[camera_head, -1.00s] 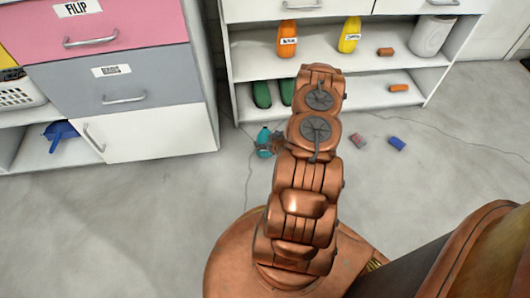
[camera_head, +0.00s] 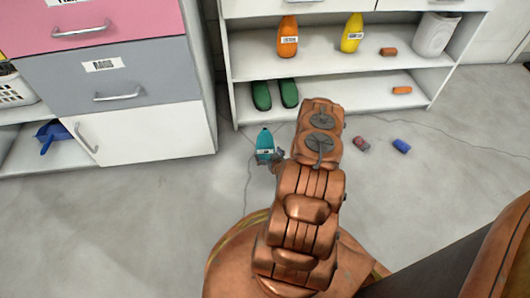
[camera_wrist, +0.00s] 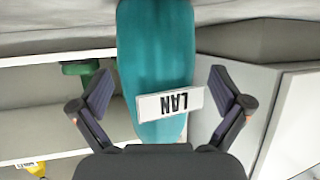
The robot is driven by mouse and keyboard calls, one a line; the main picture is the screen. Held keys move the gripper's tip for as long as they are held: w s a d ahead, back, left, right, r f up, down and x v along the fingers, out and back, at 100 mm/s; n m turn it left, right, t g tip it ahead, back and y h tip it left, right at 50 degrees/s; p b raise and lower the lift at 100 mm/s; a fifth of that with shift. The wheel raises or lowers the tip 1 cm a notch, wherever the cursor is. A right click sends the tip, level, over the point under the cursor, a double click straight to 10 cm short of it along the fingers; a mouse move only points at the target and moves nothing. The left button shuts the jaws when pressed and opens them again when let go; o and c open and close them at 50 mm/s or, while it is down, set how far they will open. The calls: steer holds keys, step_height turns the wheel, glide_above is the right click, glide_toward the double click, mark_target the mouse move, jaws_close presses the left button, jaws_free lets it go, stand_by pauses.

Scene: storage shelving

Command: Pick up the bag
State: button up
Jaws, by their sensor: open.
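No thing in view is clearly a bag. A teal bottle-like item (camera_head: 264,141) with a white label appears upright in front of the shelving, left of my arm. In the wrist view, which is upside down, the teal item (camera_wrist: 155,65) fills the middle, its label reading "LAN". My gripper (camera_wrist: 162,93) is open, with one finger on each side of the item and visible gaps between. In the head view my gripper (camera_head: 277,157) is small and partly hidden by my arm, close by the item's lower right. Contact with the item cannot be told.
The white shelf unit (camera_head: 330,68) holds green shoes (camera_head: 275,94), an orange bottle (camera_head: 288,37), a yellow bottle (camera_head: 352,33) and a white container (camera_head: 434,35). A blue block (camera_head: 401,146) and a reddish block (camera_head: 362,144) lie on the floor. Drawers (camera_head: 110,85) stand left. The front floor is clear.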

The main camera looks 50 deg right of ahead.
mark_target(265, 150)
steer(key=shift+b+x, duration=0.6)
steer(key=shift+x, duration=1.2)
steer(key=shift+c, duration=0.2)
steer(key=c, duration=1.2)
